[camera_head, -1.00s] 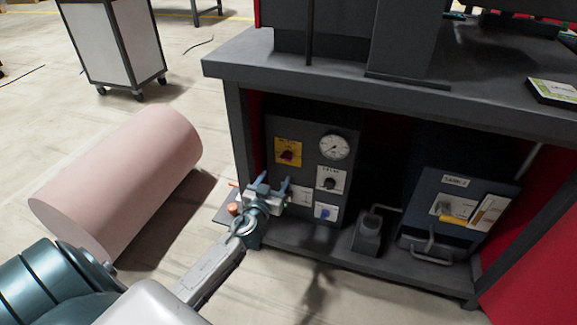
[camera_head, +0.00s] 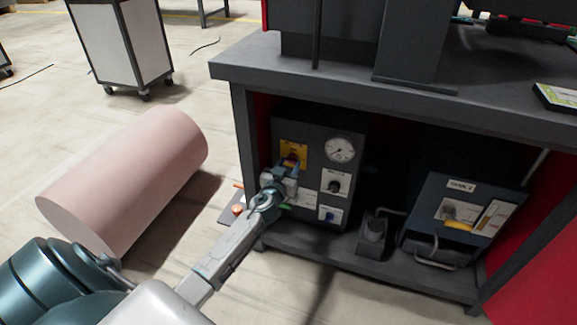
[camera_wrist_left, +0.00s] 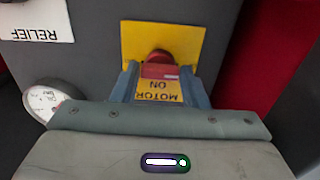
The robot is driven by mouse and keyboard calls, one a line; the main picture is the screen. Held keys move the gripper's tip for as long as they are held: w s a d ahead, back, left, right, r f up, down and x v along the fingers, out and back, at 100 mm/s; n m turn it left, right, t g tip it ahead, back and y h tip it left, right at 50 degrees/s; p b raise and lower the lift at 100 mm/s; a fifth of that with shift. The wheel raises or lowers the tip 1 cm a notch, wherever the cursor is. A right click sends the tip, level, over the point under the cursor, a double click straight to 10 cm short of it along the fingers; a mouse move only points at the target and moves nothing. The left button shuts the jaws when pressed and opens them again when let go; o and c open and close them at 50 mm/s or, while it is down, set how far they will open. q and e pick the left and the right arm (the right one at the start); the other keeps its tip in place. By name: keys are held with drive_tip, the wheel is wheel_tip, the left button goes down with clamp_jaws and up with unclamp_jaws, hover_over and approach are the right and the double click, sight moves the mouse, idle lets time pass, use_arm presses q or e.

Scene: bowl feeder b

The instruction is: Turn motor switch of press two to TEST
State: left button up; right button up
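The motor switch (camera_wrist_left: 158,58) is a red knob on a yellow plate (camera_wrist_left: 187,38), on the dark panel under the press table. Its plate also shows in the head view (camera_head: 292,148). The words MOTOR and ON appear upside down on the plate in the wrist view. My left gripper (camera_wrist_left: 160,72) has its two blue fingers apart, one on each side of the red knob. I cannot tell whether they touch it. In the head view my left gripper (camera_head: 289,166) partly hides the knob. The TEST mark cannot be made out. My right gripper is not in view.
The same panel carries a round gauge (camera_head: 340,149), a black knob (camera_head: 335,187) and a blue switch (camera_head: 327,214). A tank unit (camera_head: 465,212) stands to the right under the tabletop (camera_head: 420,100). A pink cylinder (camera_head: 125,180) lies on the floor at left.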

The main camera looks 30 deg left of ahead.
use_arm(q)
drive_tip(key=c, duration=0.5)
